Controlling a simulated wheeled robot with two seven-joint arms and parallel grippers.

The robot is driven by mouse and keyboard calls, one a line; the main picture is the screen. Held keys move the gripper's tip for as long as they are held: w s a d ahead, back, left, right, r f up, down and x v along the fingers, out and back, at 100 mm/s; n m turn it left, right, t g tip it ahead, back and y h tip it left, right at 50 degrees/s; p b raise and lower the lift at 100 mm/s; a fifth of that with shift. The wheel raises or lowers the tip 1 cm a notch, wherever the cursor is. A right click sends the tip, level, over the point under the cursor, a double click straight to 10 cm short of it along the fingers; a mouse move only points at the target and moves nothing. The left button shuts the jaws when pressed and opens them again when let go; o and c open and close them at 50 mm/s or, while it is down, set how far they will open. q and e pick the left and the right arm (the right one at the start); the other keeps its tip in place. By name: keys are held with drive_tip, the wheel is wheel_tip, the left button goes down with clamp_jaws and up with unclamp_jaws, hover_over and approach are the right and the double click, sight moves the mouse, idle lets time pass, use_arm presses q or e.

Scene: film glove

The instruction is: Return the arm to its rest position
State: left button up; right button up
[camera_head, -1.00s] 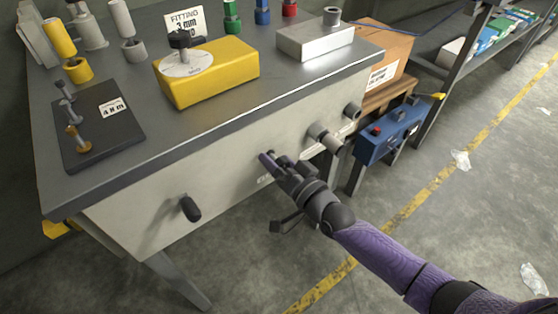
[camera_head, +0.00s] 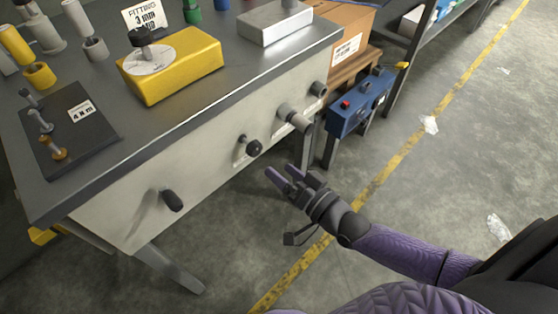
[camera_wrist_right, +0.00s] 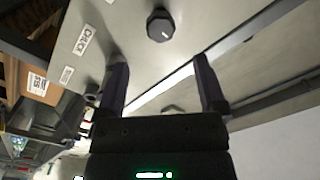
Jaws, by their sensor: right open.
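My right gripper (camera_head: 284,178) is in the air in front of the workbench, low and to the right of the bench's pale front panel (camera_head: 205,165). Its two fingers are apart with nothing between them, and they also show in the right wrist view (camera_wrist_right: 160,85). A black knob (camera_head: 253,147) on the front panel is up and left of the fingertips, apart from them. In the right wrist view the dark knob (camera_wrist_right: 160,26) is beyond the fingers. My left gripper is not seen.
A yellow block with a dial (camera_head: 175,65) and a dark plate (camera_head: 70,140) are on the bench top. More knobs (camera_head: 172,200) stick out of the front panel. A blue box (camera_head: 360,103) is beside the bench. Open floor (camera_head: 440,180) lies to the right.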

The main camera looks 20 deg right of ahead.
drive_tip(key=s+d+f+n+g+h+p, duration=0.25)
drive_tip(key=s+f+g, duration=0.25)
drive_tip(key=s+f, duration=0.5)
drive_tip(key=s+d+f+n+g+h+p, duration=0.1)
drive_tip(key=s+d+f+g+h, duration=0.3)
drive_tip(key=s+f, duration=0.55)
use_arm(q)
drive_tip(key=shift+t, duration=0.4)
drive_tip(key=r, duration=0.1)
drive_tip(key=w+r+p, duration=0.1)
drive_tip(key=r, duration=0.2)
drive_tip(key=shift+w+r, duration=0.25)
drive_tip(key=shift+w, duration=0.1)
use_arm(e)
drive_tip(key=s+f+n+g, duration=0.1)
drive_tip(key=s+f+g, duration=0.2)
drive_tip(key=s, duration=0.7)
drive_tip(key=s+a+f+n+g, duration=0.1)
drive_tip(key=s+f+n+g, duration=0.1)
drive_tip(key=s+g, duration=0.3)
drive_tip(key=s, duration=0.4)
drive_tip(key=shift+s+f+g, duration=0.3)
drive_tip(key=shift+s+f, duration=0.05)
drive_tip(key=shift+f, duration=0.05)
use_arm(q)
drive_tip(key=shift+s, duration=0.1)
use_arm(e)
drive_tip(key=shift+a+h, duration=0.1)
drive_tip(key=shift+h, duration=0.15)
